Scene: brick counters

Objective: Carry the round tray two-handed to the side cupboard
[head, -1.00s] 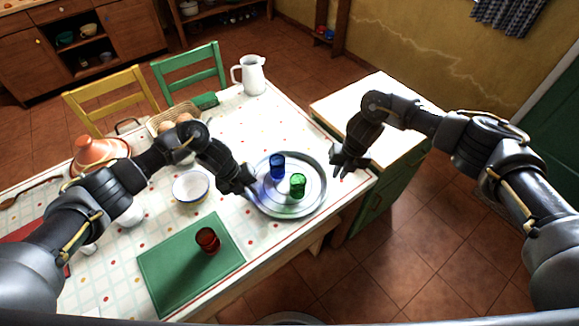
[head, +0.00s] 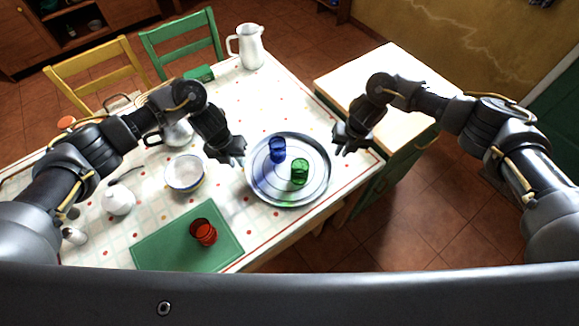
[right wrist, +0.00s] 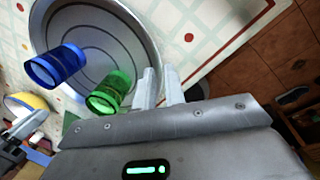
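The round grey metal tray (head: 316,190) lies on the table near its right end. A blue cup (head: 278,150) and a green cup (head: 300,172) stand on it; the tray and both cups also show in the right wrist view. My left gripper (head: 239,156) is open at the tray's left rim; contact cannot be told. My right gripper (head: 343,148) is open and empty just beyond the tray's right rim. In the right wrist view its two pale fingers (right wrist: 159,88) have a narrow gap. The side cupboard (head: 345,75), green with a pale top, stands to the right of the table.
A green mat (head: 165,245) with a red cup (head: 203,232), a bowl (head: 184,174) and a white pot (head: 118,199) are left of the tray. A white pitcher (head: 250,48) stands at the back edge. Two chairs stand behind the table. The cupboard top looks clear.

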